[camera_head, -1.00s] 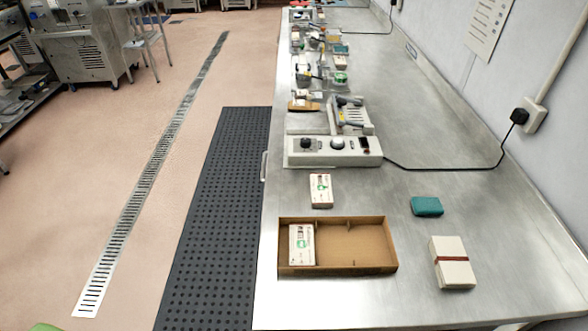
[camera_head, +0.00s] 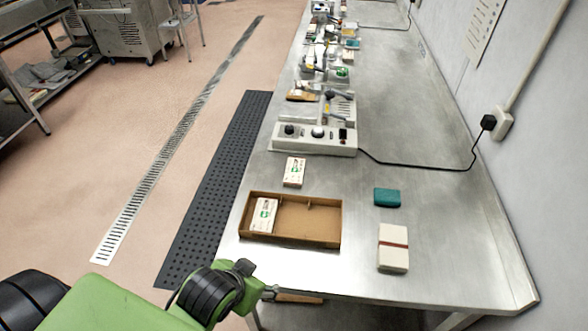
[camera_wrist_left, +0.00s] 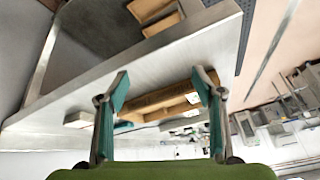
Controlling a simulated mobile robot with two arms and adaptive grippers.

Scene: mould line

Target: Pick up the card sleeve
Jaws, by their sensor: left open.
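Two small white printed sleeves with green marks are in the head view. One sleeve (camera_head: 294,172) lies flat on the bench just behind the cardboard tray; the other sleeve (camera_head: 264,214) lies in the tray's left compartment. I cannot tell which one the task means. My left gripper (camera_head: 270,293) is low at the bench's front edge, in front of the tray and apart from both sleeves. In the left wrist view its two teal-padded fingers (camera_wrist_left: 161,78) are spread, with nothing held; the tray shows beyond them. My right gripper is not in view.
The cardboard tray (camera_head: 316,224) has an empty right part. A teal block (camera_head: 387,197) and a banded pale stack (camera_head: 394,248) lie to its right. A grey control unit (camera_head: 314,138) with a black cable stands behind. The bench (camera_head: 440,210) is clear at right.

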